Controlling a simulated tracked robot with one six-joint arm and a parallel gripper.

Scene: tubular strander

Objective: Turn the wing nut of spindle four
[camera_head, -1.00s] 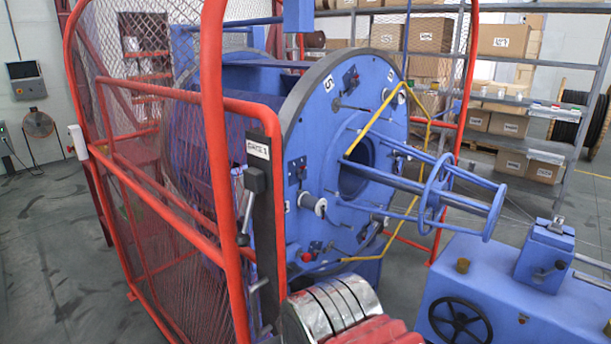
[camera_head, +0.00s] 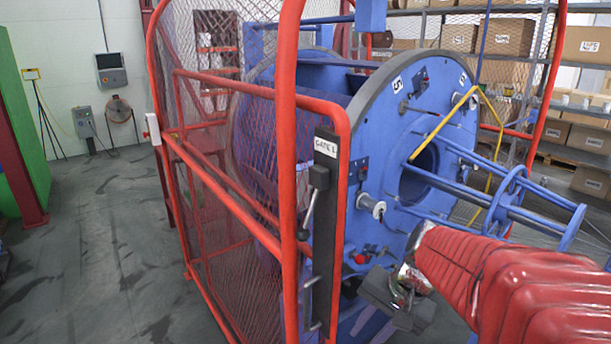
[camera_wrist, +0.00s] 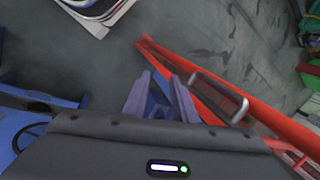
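The blue strander disc (camera_head: 400,130) stands behind the open end of the red cage. White number tags sit near its rim, one at upper left (camera_head: 397,84), too small to read surely. A white round fitting (camera_head: 372,207) and small red and dark parts are on its face. I cannot tell which spindle is four, and no wing nut is clearly visible. My gripper (camera_head: 400,302) is dark grey, low in front of the disc and apparently apart from it.
The red gate frame (camera_head: 288,180) with the "GATE 1" post (camera_head: 325,230) stands close left of my gripper. A yellow bar (camera_head: 440,127) and blue rods (camera_head: 510,205) project from the disc. Shelves with boxes (camera_head: 505,38) stand behind. Grey floor (camera_head: 100,250) is clear at left.

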